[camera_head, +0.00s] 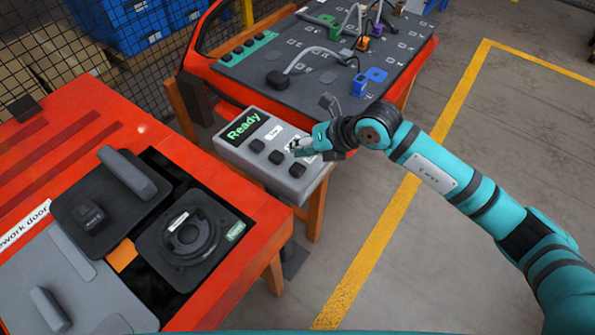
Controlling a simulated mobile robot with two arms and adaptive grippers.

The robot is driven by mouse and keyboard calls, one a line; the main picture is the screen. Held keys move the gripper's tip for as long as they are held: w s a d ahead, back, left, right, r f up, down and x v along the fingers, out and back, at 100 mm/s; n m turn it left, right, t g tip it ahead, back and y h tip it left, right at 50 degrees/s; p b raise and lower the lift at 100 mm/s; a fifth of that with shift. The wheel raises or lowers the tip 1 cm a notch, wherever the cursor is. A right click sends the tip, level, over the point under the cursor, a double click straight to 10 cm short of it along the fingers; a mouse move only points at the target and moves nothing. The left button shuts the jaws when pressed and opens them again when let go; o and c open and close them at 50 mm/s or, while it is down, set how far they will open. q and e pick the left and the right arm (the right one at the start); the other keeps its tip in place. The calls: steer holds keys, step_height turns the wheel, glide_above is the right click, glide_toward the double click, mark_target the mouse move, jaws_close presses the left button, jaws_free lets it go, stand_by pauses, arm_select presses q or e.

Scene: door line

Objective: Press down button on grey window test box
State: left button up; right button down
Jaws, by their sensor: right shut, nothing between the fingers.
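The grey window test box (232,153) stands between the two orange work stations, with a screen reading "Ready" in green. Several dark buttons sit in a row along its sloped front, among them a left one (257,145), a middle one (276,157) and a right one (297,170). My right gripper (297,150) is shut and empty, over the right part of the box. It partly covers the box's right end and a label there. I cannot tell whether its fingertips touch the box. My left gripper is not in view.
An orange station (158,136) with a dark speaker (190,236) and handled panels is at left. Behind the box, an orange-framed door panel (325,78) carries cables and colored connectors. Blue crates (125,22) stand behind a mesh fence. The floor at right is clear, with yellow lines.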

mark_target(299, 165)
steer(key=shift+f+b, duration=0.6)
steer(key=shift+f, duration=0.65)
stand_by(0.4)
steer(key=shift+f+b, duration=0.35)
steer(key=shift+f, duration=0.05)
